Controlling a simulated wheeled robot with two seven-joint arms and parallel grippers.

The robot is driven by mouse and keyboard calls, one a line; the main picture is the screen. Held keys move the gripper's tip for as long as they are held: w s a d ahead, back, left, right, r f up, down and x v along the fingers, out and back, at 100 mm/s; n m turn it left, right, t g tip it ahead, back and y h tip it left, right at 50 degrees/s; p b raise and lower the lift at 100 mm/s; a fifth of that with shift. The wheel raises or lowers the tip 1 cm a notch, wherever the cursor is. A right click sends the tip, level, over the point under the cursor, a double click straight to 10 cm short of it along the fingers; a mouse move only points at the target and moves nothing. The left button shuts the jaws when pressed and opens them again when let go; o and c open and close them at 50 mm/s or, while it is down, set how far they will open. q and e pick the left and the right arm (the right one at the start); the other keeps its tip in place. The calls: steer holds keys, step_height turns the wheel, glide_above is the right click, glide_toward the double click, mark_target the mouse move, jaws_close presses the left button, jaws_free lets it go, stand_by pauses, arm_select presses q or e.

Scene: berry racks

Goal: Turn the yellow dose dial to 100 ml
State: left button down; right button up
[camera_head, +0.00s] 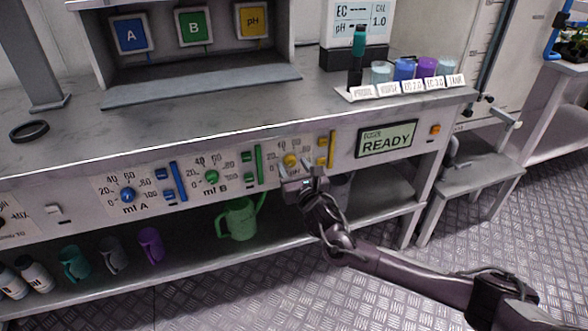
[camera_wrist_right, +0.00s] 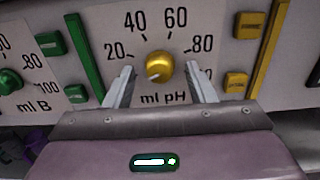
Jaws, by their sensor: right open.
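The yellow dose dial (camera_wrist_right: 159,67) is a round knob on the front panel, above the label "ml pH". In the right wrist view, scale marks 20, 40, 60 and 80 show around it, and the lower-right mark is partly hidden behind a finger. A pale pointer mark on the knob faces the lower left. My right gripper (camera_wrist_right: 160,88) is open, its two fingers left and right of the dial and a little below it. In the head view the dial (camera_head: 290,159) shows just above my right gripper (camera_head: 297,172). My left gripper is not in view.
A green dial (camera_head: 211,177) and a blue dial (camera_head: 127,194) sit further left on the panel. Yellow buttons and a yellow bar (camera_head: 332,148) stand right of the yellow dial. A display reading READY (camera_head: 387,141) is further right. A green jug (camera_head: 239,218) stands on the shelf below.

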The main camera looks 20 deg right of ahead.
steer(key=c, duration=1)
